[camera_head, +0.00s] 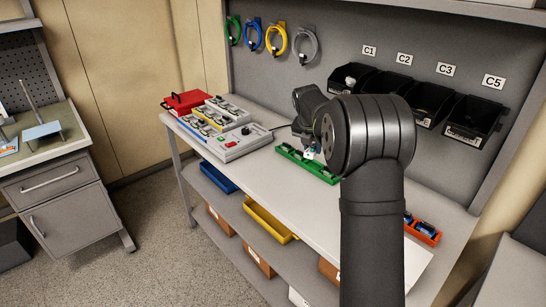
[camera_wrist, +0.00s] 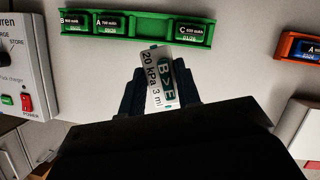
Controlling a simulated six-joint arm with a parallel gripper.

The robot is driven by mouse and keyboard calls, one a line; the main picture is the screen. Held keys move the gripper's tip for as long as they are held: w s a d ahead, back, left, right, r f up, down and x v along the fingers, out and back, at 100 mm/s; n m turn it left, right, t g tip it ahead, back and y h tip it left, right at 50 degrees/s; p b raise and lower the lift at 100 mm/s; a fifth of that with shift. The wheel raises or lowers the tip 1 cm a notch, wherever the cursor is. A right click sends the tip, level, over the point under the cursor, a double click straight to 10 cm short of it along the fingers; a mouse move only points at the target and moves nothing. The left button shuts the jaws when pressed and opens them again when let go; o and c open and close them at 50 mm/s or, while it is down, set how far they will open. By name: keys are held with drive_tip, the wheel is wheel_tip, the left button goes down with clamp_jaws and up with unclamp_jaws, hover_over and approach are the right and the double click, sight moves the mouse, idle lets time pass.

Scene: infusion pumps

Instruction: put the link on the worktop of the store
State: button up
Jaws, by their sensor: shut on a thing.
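My gripper (camera_wrist: 160,98) is shut on a small piece with a white and green label reading "B>E" and "20 kPa 3 ml", which I take to be the link (camera_wrist: 158,75). The label faces the wrist camera and the piece sits tilted slightly between the dark fingers. In the head view my gripper (camera_head: 307,148) is over the middle of the worktop (camera_head: 285,190), beside the green tray (camera_head: 322,172). The green tray (camera_wrist: 145,29) shows just beyond the link in the wrist view. I cannot tell the link's height above the worktop.
A grey charger (camera_head: 232,143) with a red switch stands left, near a red case (camera_head: 186,101). An orange tray (camera_head: 424,232) lies right. Black bins (camera_head: 473,118) and coloured hanging cables (camera_head: 276,38) line the back. The front middle of the worktop is bare.

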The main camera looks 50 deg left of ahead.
drive_tip(key=shift+s+a+f, duration=0.15)
drive_tip(key=shift+s+a, duration=0.05)
drive_tip(key=shift+a, duration=0.25)
hover_over(279, 170)
drive_tip(key=s, duration=0.1)
drive_tip(key=shift+n, duration=0.3)
drive_tip(key=f, duration=0.6)
drive_tip(key=shift+s+d+f, duration=0.15)
drive_tip(key=shift+d+f, duration=0.05)
drive_tip(key=shift+f, duration=2.2)
drive_tip(key=shift+f, duration=0.2)
drive_tip(key=o, duration=1)
drive_tip(key=shift+r, duration=0.1)
